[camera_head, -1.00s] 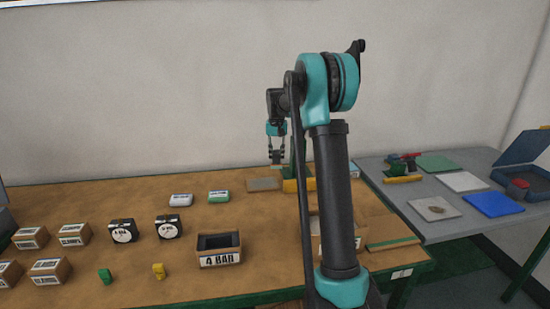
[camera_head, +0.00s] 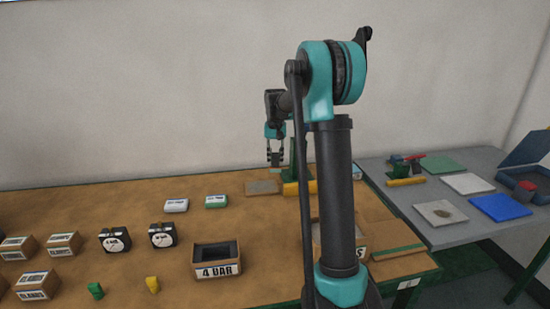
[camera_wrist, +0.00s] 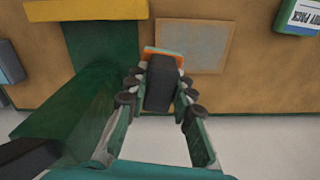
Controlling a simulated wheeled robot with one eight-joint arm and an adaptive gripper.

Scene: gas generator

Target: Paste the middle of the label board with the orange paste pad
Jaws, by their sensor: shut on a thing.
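My gripper (camera_wrist: 161,80) is shut on the orange paste pad (camera_wrist: 164,52), a dark block with an orange end that points away from the wrist. In the head view my gripper (camera_head: 275,160) hangs above the back of the wooden table. A flat grey board (camera_wrist: 190,46), likely the label board, lies on the table; the pad overlaps its left edge in the wrist view. The board also shows in the head view (camera_head: 262,187), just below and left of the gripper. A gap between pad and board is hard to judge.
A green stand (camera_wrist: 100,55) with a yellow base (camera_wrist: 85,9) stands just left of the pad in the wrist view. Packs (camera_head: 216,201), gauges (camera_head: 163,235) and a 4 BAR box (camera_head: 217,272) are on the wooden table. A grey side table (camera_head: 455,232) holds coloured plates.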

